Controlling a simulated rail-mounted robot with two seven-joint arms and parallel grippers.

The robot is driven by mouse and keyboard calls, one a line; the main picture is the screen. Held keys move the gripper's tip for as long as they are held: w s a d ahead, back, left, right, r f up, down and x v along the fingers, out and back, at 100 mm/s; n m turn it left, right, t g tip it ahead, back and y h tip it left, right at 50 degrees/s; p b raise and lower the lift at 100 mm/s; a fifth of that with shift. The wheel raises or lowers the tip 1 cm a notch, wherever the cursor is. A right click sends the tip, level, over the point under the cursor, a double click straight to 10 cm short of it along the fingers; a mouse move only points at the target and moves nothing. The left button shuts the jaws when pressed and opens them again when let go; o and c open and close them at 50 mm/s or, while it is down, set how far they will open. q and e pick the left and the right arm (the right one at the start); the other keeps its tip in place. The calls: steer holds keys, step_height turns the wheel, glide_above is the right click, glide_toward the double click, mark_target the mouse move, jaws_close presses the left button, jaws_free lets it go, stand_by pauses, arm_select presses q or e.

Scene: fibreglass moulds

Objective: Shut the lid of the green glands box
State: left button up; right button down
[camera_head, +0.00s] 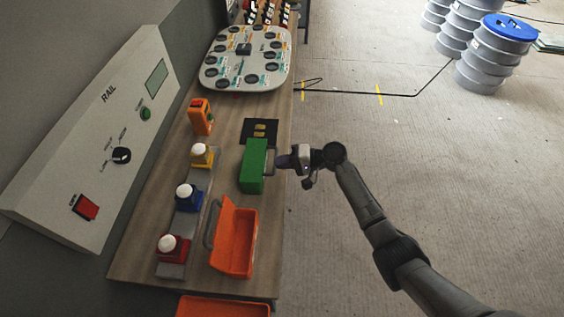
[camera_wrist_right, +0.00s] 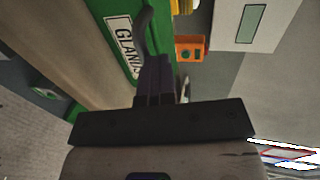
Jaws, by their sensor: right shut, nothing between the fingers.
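The green glands box (camera_head: 253,165) stands on the wooden bench near its right edge. In the right wrist view its green face (camera_wrist_right: 118,12) carries a white label reading GLANDS, partly covered by my fingers and a dark curved handle (camera_wrist_right: 143,32). I cannot tell clearly how far its lid is open. My right gripper (camera_head: 281,161) is shut and empty, its fingertips close to the box's right side. In the right wrist view the shut fingers (camera_wrist_right: 155,76) are in front of the green face; contact is unclear. My left gripper is not in view.
An open orange box (camera_head: 235,238) sits just nearer than the green one. Red, blue and yellow button units (camera_head: 187,197) line the left. A black pad (camera_head: 260,131), an orange meter (camera_head: 201,116) and a round-cornered board (camera_head: 247,57) lie beyond.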

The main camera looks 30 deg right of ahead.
steer(key=r+p+v, duration=0.2)
steer(key=v, duration=0.9)
steer(key=shift+r, duration=0.35)
